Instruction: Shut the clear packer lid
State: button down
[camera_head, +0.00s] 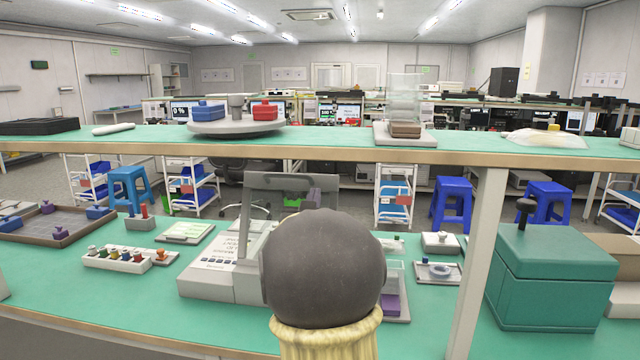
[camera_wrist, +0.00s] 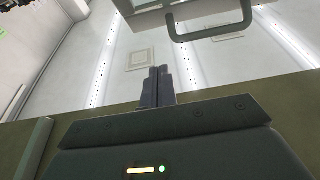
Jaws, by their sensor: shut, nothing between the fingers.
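The packer (camera_head: 222,270) is a pale grey machine with printed text on its top, standing on the green bench left of centre. Its lid is raised, with a dark grey frame and handle (camera_head: 290,181) standing above the body. A dark grey handle loop also shows at the top of the wrist view (camera_wrist: 212,33). My gripper (camera_wrist: 158,72) is shut and empty in the wrist view, its fingers pointing up below and left of that handle, apart from it in the picture. In the head view my own arm hides the gripper and part of the packer.
A shelf (camera_head: 330,143) crosses above the bench, with a post (camera_head: 478,260) right of the packer. A green box (camera_head: 550,280) stands at the right.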

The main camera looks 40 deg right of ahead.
aim_at(321, 182)
jog(key=shift+w+d+r, duration=0.1)
jog(key=shift+w+d, duration=1.55)
jog(key=shift+d, duration=0.3)
jog(key=shift+w+d+r, duration=0.1)
jog(key=shift+w+d, duration=1.55)
jog(key=shift+d, duration=0.25)
jog(key=shift+d+p, duration=0.1)
jog(key=shift+p, duration=0.2)
